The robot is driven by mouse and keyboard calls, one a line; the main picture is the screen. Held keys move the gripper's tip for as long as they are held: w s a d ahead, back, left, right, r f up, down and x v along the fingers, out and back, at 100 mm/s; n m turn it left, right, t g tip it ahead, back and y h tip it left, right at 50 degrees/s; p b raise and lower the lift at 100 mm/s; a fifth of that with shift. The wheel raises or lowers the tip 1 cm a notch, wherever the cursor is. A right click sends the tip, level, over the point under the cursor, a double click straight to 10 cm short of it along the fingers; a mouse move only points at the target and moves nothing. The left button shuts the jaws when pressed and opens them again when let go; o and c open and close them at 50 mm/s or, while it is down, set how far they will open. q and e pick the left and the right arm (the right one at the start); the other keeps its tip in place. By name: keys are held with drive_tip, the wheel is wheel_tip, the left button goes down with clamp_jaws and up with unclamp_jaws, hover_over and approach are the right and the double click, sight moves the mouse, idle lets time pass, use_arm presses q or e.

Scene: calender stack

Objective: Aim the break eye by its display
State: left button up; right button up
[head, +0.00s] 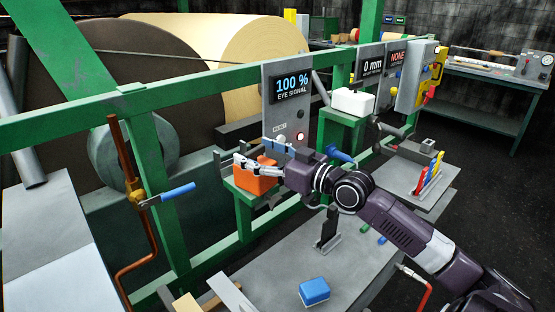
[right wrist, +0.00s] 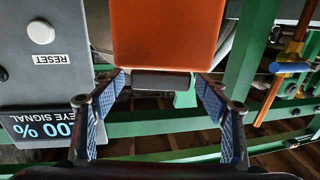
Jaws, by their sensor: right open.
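The grey panel (head: 289,110) carries a display (head: 291,87) that reads "100 %" over "EYE SIGNAL". In the right wrist view the display (right wrist: 42,130) appears upside down. An orange box (head: 252,180), seemingly the break eye's housing, sits in front of the green rail, below and left of the panel. In the right wrist view the orange box (right wrist: 165,32) has a dark bar (right wrist: 160,83) at its lower edge. My right gripper (right wrist: 162,84) is open, its fingers on either side of this bar. I cannot tell whether they touch it. My left gripper is out of view.
A white RESET button (right wrist: 41,33) is on the panel. A blue-handled valve (head: 168,193) on a copper pipe stands at left. A blue block (head: 314,292) lies on the grey table (head: 262,282). Large rolls (head: 130,75) stand behind the green rail (head: 195,92). Dark floor is clear at right.

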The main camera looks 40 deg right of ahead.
drive_tip(key=v, duration=1.1)
drive_tip(key=shift+s, duration=0.2)
idle(0.6)
